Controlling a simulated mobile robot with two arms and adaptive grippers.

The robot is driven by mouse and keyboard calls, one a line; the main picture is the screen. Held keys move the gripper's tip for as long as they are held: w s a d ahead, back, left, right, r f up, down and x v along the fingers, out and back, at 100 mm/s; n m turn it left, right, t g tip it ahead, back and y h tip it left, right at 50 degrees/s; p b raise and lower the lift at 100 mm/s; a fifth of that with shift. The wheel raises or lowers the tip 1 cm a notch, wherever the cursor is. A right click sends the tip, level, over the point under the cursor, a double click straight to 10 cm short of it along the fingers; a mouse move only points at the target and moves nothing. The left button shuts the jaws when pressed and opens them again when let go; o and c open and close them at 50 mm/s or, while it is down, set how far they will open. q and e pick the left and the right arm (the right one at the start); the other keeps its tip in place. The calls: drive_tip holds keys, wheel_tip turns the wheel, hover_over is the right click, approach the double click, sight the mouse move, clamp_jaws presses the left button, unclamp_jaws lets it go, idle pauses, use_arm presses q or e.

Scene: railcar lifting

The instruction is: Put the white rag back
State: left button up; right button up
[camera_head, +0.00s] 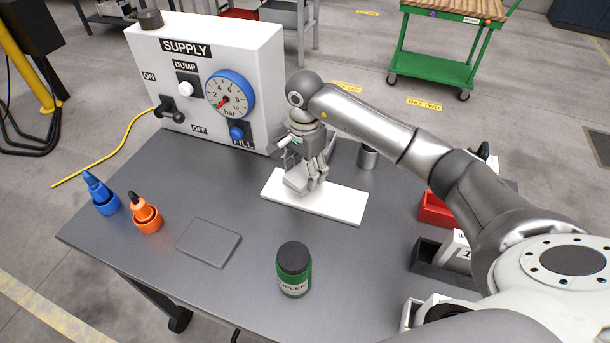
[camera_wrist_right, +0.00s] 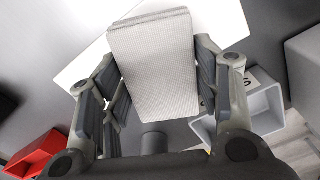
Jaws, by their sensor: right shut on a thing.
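The white rag (camera_wrist_right: 155,65) is a folded, light woven pad between the fingers of my right gripper (camera_wrist_right: 160,90) in the right wrist view. My right gripper (camera_head: 318,178) is shut on it. In the head view the rag (camera_head: 297,181) shows partly behind the fingers, over a flat white mat (camera_head: 340,208). The mat also shows beneath the rag in the right wrist view (camera_wrist_right: 88,68). I cannot tell whether the rag touches the mat. My left gripper is not in view.
The SUPPLY panel (camera_head: 200,75) stands behind the mat. A green jar (camera_head: 294,272), a thin grey square pad (camera_head: 208,242), an orange bottle (camera_head: 146,216) and a blue bottle (camera_head: 103,197) are on the table. A red bin (camera_head: 436,209) is at right. The front middle has free room.

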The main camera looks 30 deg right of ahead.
sight(305, 170)
drive_tip(key=shift+w+d+f, duration=0.15)
drive_tip(key=shift+w+f, duration=0.05)
drive_tip(key=shift+f, duration=0.2)
wheel_tip(305, 170, down, 2)
drive_tip(key=shift+f+p, duration=0.1)
drive_tip(key=shift+p, duration=0.8)
drive_tip(key=shift+f, duration=0.5)
drive_tip(key=o, duration=1)
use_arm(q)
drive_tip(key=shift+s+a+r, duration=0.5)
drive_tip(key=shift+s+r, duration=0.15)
use_arm(e)
drive_tip(key=shift+r, duration=0.1)
